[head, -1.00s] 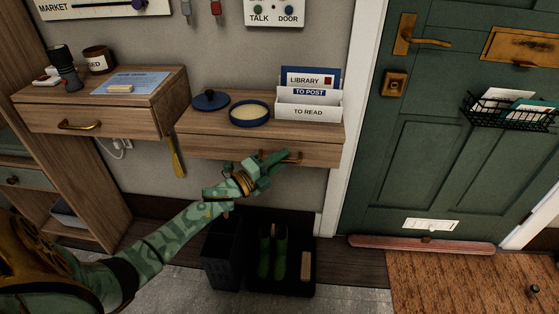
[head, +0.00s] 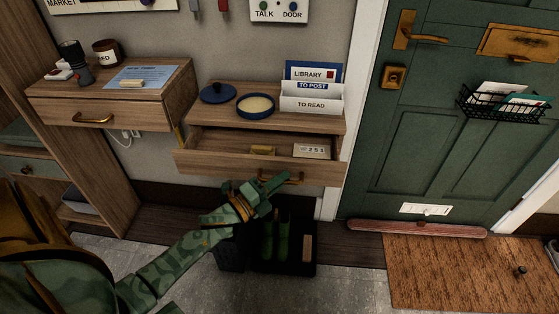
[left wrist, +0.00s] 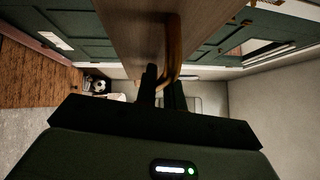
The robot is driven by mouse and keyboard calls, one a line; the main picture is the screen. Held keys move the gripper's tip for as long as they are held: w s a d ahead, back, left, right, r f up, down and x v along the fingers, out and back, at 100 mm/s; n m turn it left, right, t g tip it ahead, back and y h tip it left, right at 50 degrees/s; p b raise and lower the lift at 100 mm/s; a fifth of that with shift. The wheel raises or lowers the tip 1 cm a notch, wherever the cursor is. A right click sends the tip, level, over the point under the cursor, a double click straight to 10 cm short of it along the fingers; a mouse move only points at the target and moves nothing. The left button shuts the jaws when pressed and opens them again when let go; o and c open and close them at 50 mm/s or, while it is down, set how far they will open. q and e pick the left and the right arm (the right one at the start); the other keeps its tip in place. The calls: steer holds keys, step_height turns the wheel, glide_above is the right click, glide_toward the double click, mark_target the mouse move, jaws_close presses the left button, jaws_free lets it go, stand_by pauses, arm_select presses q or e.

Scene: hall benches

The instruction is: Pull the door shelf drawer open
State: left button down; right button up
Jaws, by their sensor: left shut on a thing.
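The door shelf drawer (head: 218,160) is part way out under the wooden shelf (head: 215,121) beside the door. Inside it lie a small yellow item (head: 262,150) and a pale card marked with digits (head: 310,151). My left gripper (head: 277,181) is shut on the drawer's brass handle (head: 297,179), in front of the drawer face. In the left wrist view the dark fingers (left wrist: 160,90) close around the handle (left wrist: 173,50). My right gripper is not in view.
On the shelf stand a blue tin (head: 257,106), its lid (head: 218,93) and a letter rack (head: 311,104). Another drawer (head: 100,114) at left is shut. Boots (head: 275,237) stand on a black tray below. The green door (head: 430,150) is at right.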

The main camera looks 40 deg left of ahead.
arm_select(q)
steer(key=shift+s+d+p, duration=0.15)
steer(key=shift+s+d, duration=0.25)
steer(key=shift+s, duration=0.25)
steer(key=shift+s+d+p, duration=0.15)
steer(key=shift+s+d, duration=0.2)
steer(key=shift+s, duration=0.3)
steer(key=shift+s+d+p, duration=0.15)
steer(key=shift+s+d, duration=0.25)
steer(key=shift+s, duration=0.25)
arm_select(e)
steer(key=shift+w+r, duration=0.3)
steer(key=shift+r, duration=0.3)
arm_select(q)
steer(key=c, duration=1.5)
jaws_free()
